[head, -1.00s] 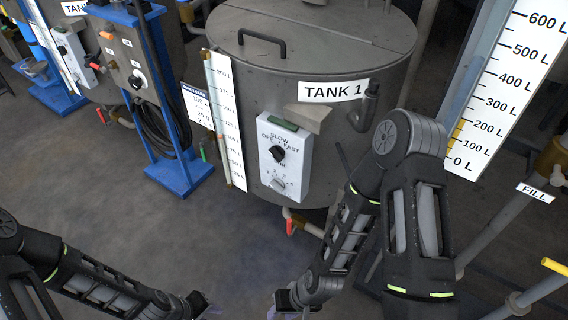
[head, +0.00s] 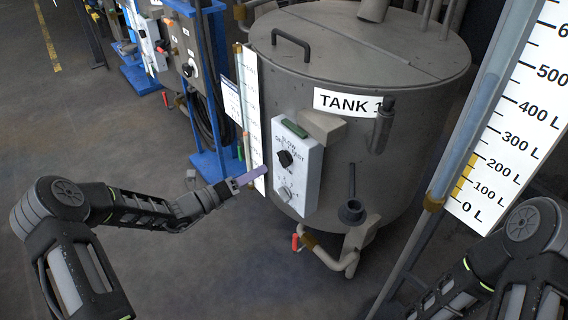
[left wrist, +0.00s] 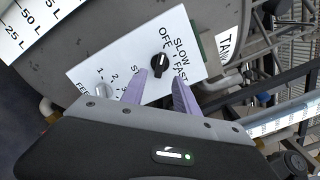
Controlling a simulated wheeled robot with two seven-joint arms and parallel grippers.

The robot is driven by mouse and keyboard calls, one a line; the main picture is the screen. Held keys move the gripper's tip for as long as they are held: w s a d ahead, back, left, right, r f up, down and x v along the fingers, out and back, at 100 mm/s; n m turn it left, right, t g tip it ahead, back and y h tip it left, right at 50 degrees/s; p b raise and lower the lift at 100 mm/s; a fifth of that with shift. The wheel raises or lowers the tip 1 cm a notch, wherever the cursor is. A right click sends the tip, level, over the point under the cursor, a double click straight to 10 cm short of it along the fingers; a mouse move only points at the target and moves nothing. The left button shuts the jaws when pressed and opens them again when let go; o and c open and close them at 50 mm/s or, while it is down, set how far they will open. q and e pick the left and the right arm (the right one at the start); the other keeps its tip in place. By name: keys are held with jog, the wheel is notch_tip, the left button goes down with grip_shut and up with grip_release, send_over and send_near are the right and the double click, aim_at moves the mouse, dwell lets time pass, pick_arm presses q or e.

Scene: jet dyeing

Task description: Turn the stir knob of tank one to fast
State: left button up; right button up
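The tank labelled TANK 1 (head: 340,170) carries a white control panel (head: 309,188) on its front. The black stir knob (head: 285,158) is on the panel, among the words OFF, SLOW and FAST; it also shows in the left wrist view (left wrist: 160,66). I cannot tell surely which word it points to. My left gripper (head: 252,175) is left of the panel in the head view. In the left wrist view its two purple fingers (left wrist: 157,80) are apart and empty, with the knob between and beyond the tips. My right gripper is out of view.
A grey feed knob (head: 285,193) sits lower on the panel; it also shows in the left wrist view (left wrist: 103,90). A grey bracket (head: 321,125) juts out above the panel. A level scale (head: 251,110) stands left of it. A blue-framed stand (head: 213,165) is further left.

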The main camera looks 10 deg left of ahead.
aim_at(280, 161)
pick_arm(q)
jog(key=shift+d, duration=0.1)
jog(key=shift+x, duration=3.9)
grip_shut()
